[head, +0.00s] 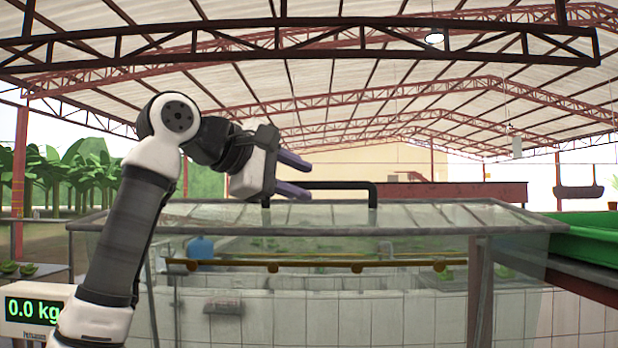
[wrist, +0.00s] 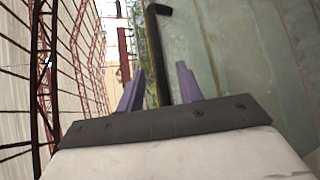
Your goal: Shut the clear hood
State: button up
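The clear hood (head: 430,215) is a see-through glass box with a grey frame, across the middle of the head view. Its slanted top pane and front pane show; I cannot tell how far it stands open. A black bar handle (head: 345,185) rises from its top. My gripper (head: 305,180) is open, its two purple fingers at the handle's left part. In the wrist view the handle (wrist: 158,50) runs between the spread fingers, with gaps on both sides. Contact is not visible. The hood's glass (wrist: 225,50) fills the right of that view.
A scale (head: 33,310) reading 0.0 kg stands at lower left, near a small table with green items (head: 20,268). A green tray (head: 590,240) is at right. Roof trusses (head: 300,40) are overhead.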

jog(key=shift+x, duration=1.35)
jog(key=shift+c, duration=0.5)
grip_shut()
